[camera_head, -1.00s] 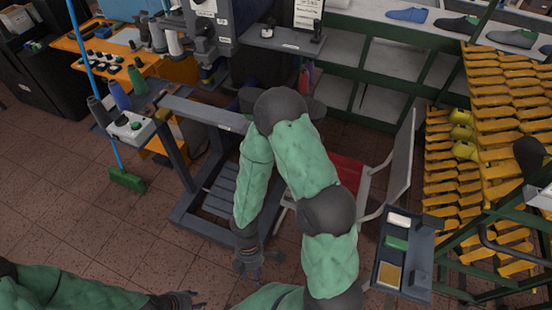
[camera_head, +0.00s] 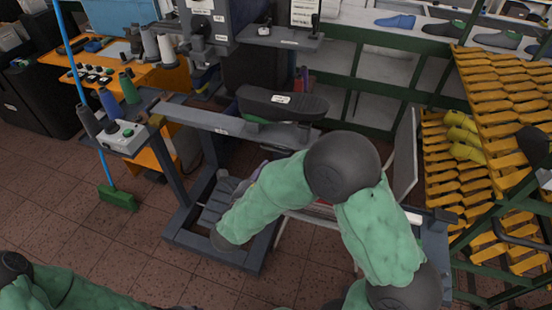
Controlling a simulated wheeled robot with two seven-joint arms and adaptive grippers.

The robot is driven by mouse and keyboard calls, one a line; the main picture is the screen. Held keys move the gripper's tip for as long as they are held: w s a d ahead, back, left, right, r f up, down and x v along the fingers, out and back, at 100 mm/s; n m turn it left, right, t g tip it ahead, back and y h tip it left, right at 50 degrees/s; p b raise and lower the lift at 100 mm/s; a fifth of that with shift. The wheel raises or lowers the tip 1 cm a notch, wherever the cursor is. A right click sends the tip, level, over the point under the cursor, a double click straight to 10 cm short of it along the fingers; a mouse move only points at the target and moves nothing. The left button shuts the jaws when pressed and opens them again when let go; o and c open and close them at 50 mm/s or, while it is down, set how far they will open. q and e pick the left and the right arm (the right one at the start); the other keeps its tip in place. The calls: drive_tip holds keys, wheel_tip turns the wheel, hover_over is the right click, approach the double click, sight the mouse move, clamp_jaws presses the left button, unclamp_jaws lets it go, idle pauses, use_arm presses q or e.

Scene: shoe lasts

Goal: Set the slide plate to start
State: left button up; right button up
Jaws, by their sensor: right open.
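A long dark plate (camera_head: 312,105) with rounded ends and a white label, which looks like the slide plate, lies across the machine in the middle of the camera_head view. A bit of green shows under its left part. My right gripper (camera_head: 250,180) is open, below and left of the plate and apart from it, above the grey slatted base. My forearm partly covers it and I see nothing held. My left gripper (camera_head: 182,307) barely shows at the bottom edge, and its fingers cannot be made out.
A grey crossbar (camera_head: 215,121) runs below the plate. A control box (camera_head: 123,138) with a green button and thread cones stands left of it. A blue-handled broom (camera_head: 118,198) stands on the tiles. A yellow rack (camera_head: 500,90) and pale chair back (camera_head: 403,150) are at right.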

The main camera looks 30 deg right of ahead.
sight(281, 138)
drive_tip(key=b+x, duration=0.3)
drive_tip(key=x, duration=0.7)
clamp_jaws()
